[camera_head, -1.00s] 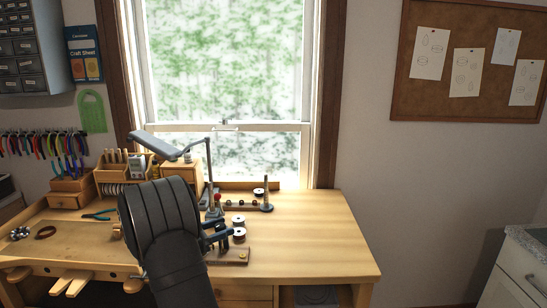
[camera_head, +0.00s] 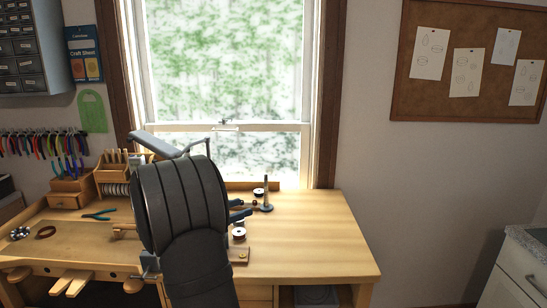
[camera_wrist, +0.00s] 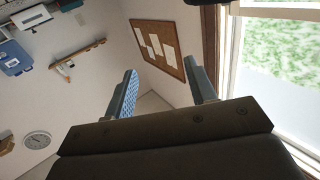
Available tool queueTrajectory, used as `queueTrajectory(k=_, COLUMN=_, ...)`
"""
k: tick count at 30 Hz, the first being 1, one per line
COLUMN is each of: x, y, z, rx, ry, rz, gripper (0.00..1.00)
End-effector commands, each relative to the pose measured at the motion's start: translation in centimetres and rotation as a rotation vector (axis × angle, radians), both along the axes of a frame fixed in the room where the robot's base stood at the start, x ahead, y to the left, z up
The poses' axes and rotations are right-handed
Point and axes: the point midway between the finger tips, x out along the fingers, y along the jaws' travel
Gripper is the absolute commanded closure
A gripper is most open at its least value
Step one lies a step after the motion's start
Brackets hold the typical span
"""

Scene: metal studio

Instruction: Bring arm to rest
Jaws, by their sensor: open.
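My gripper (camera_head: 240,210) shows in the head view just right of my dark arm, above the wooden workbench (camera_head: 310,230). My arm hides much of it. In the wrist view my gripper (camera_wrist: 163,90) has its two fingers wide apart with nothing between them. The wrist view looks out at the room's walls, with a cork board (camera_wrist: 160,45) beyond the fingers. White-and-dark spools (camera_head: 239,233) stand on the bench just beside and below the gripper in the head view.
A dark post on a round base (camera_head: 266,195) and another spool (camera_head: 258,192) stand farther back. A desk lamp (camera_head: 165,146) and wooden organiser (camera_head: 112,178) are behind and left of my arm. Pliers (camera_head: 98,214) lie on the left. The bench's right side is clear.

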Motion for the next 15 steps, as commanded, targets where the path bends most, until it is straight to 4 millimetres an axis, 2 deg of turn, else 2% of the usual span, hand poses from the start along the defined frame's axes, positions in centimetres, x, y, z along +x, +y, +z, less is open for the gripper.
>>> queueTrajectory(k=11, x=-1.8, y=-5.9, z=3.7, rx=0.002, ry=-0.002, rz=-0.003, gripper=0.49)
queueTrajectory(k=12, x=-1.3, y=-4.7, z=2.8, rx=-0.001, ry=0.003, rz=0.002, gripper=0.49)
queueTrajectory(k=15, x=-0.9, y=-3.0, z=1.8, rx=-0.002, ry=0.002, rz=0.003, gripper=0.49)
